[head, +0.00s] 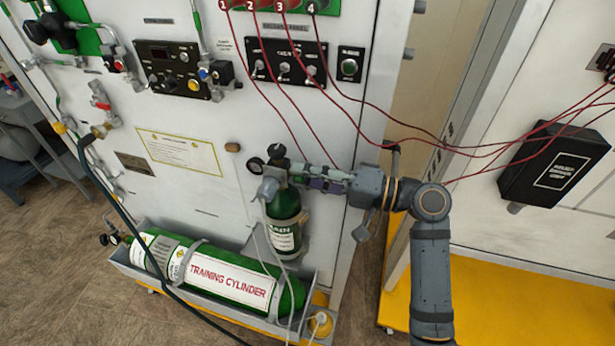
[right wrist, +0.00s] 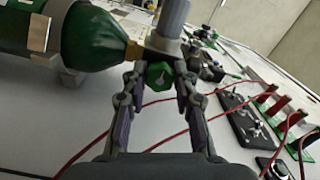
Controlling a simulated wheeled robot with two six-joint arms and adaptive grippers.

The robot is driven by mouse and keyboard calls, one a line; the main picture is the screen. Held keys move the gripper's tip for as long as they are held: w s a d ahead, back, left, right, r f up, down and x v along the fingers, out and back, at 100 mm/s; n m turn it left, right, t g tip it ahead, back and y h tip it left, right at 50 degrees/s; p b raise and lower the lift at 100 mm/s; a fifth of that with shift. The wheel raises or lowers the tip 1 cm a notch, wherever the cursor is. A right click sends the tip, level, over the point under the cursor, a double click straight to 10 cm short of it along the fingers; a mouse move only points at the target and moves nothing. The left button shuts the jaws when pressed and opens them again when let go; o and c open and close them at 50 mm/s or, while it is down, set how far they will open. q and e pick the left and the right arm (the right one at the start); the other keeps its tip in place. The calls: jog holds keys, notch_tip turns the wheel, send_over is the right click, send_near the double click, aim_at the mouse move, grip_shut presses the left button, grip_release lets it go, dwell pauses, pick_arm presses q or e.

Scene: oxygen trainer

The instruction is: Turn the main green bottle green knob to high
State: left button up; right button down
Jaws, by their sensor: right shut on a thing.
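The upright green bottle (head: 286,222) is strapped to the white panel, with a grey valve and dark gauges at its top. In the right wrist view the bottle (right wrist: 95,38) lies across the upper left. Its green knob (right wrist: 160,76) has a pale mark on its face and sits below the grey valve body. My right gripper (head: 292,170) reaches in from the right at the bottle's neck. In the wrist view its fingertips (right wrist: 160,82) are shut on the knob from both sides. The knob is hidden by the gripper in the head view. My left gripper is not in view.
A large green training cylinder (head: 222,284) lies in a tray below. Red cables (head: 430,145) hang from the numbered sockets, pass above my right arm and reach the right-hand wall. A black box (head: 553,162) is mounted there. A dark hose (head: 97,190) hangs at left.

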jog(key=c, duration=1)
grip_release()
jog(key=shift+s+d+f, duration=0.1)
jog(key=shift+d, duration=0.35)
jog(key=shift+v, duration=5.5)
